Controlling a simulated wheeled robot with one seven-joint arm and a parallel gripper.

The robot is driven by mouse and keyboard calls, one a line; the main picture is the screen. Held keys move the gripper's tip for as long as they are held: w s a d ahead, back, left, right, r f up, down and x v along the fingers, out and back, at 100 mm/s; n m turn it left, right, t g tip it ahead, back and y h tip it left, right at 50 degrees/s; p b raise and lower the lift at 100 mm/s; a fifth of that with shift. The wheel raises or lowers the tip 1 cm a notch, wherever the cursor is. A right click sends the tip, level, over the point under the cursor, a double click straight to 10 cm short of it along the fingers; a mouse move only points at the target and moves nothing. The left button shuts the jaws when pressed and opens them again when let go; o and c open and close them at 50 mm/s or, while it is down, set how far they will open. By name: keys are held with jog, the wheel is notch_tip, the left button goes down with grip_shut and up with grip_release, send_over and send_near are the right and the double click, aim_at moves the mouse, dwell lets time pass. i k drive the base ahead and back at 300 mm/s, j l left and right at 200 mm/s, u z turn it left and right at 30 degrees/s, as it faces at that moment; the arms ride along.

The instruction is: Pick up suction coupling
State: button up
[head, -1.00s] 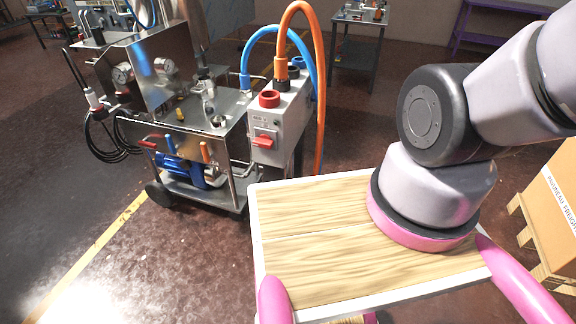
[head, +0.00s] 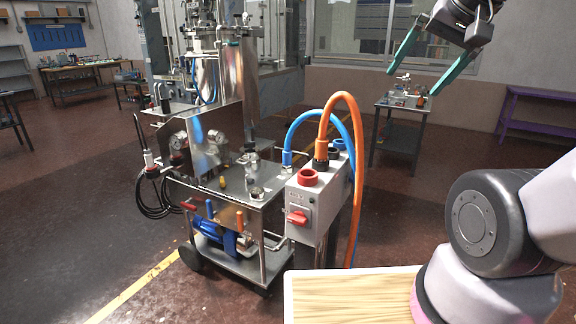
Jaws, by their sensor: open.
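My gripper (head: 412,83) is at the upper right of the head view, its two green fingers spread wide with nothing between them. It is high up and well apart from the hose couplings. A grey connection box (head: 312,205) stands at the centre. An orange hose (head: 344,98) ends in a dark and orange coupling (head: 320,150) at its top. A blue hose (head: 300,121) ends in a blue coupling (head: 287,157) at its left edge. I cannot tell which one is the suction coupling.
A steel machine cart (head: 222,185) stands left of the box. A red socket (head: 308,178) and a red switch (head: 297,217) are on the box. A wooden-topped deck (head: 350,297) is in front. A small table (head: 398,133) stands behind; open floor lies left.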

aim_at(287, 163)
jog(key=i+j, duration=0.15)
jog(key=j, duration=0.25)
jog(key=i+j+z, duration=0.1)
jog(key=j, duration=0.35)
jog(key=i+j, duration=0.2)
jog(key=j, duration=0.2)
jog(key=i+j+z, duration=0.15)
jog(key=j, duration=0.25)
jog(key=i+j, duration=0.1)
jog(key=j, duration=0.35)
jog(key=i+j+z, duration=0.1)
jog(key=j, duration=0.35)
jog(key=i+j, duration=0.25)
jog(key=j, duration=0.2)
jog(key=i+j+z, duration=0.1)
jog(key=i+j, duration=0.2)
jog(key=j, duration=0.15)
jog(key=i+l, duration=0.1)
jog(key=i, duration=0.05)
